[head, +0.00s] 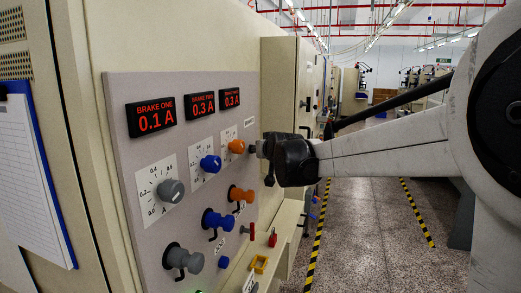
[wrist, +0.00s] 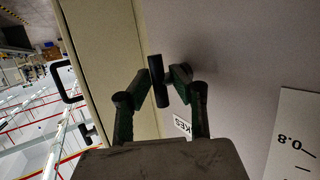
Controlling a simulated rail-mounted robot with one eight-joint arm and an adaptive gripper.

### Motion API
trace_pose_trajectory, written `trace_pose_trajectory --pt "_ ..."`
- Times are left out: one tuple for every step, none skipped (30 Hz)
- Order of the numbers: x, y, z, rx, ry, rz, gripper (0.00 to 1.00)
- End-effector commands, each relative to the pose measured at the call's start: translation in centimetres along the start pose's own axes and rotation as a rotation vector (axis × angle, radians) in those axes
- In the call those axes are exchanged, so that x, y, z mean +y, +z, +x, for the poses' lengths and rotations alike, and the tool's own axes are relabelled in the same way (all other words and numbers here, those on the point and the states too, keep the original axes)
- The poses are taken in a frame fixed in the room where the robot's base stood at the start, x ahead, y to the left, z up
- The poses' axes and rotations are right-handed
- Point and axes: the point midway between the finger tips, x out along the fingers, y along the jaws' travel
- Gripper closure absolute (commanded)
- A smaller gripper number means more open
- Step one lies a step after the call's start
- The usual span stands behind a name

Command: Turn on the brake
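A black T-shaped switch handle (wrist: 158,80) stands out from the grey panel in the wrist view, on a short round stem. A white label (wrist: 182,125) ending in "KES" is beside it. My gripper (wrist: 160,82) has one finger on each side of the handle, and both fingertips appear to touch it. In the head view my gripper (head: 262,150) is at the panel's right edge, and its body hides most of the handle. The brake displays (head: 151,117) are lit red and read 0.1 A, 0.3 A and 0.3 A.
The control panel (head: 190,230) carries grey, blue and orange dials (head: 210,164) with levers below them, left of my gripper. A red handle (head: 247,229) and a yellow part (head: 259,264) are lower down. The aisle floor (head: 365,230) at right is clear.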

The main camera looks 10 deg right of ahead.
Motion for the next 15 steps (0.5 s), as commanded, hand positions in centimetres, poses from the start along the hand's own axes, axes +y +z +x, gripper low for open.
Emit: trace_pose_trajectory --pt "0.0 0.0 0.0 0.000 0.000 0.000 0.80" --pt "0.0 0.0 0.0 0.000 0.000 0.000 0.80" --pt "0.0 0.0 0.0 0.000 0.000 0.000 0.80" --pt "0.0 0.0 0.0 0.000 0.000 0.000 0.80" --pt "0.0 0.0 -0.1 0.000 0.000 0.000 0.80" --pt "0.0 0.0 -0.2 0.001 0.000 0.000 0.80" --pt "0.0 0.0 -0.4 0.001 0.000 0.000 0.80" --pt "0.0 0.0 -0.6 0.001 0.000 0.000 0.80" --pt "0.0 0.0 -0.9 0.001 0.000 0.000 0.80" --pt "0.0 0.0 -1.1 0.001 0.000 0.000 0.80" --pt "0.0 0.0 -1.5 0.001 0.000 0.000 0.80" --pt "0.0 0.0 -2.0 0.001 0.000 0.000 0.80" --pt "0.0 0.0 -2.5 0.001 0.001 0.000 0.80" --pt "0.0 0.0 -2.9 0.001 0.000 0.000 0.80" --pt "0.0 0.0 -3.5 0.001 0.000 0.000 0.80"
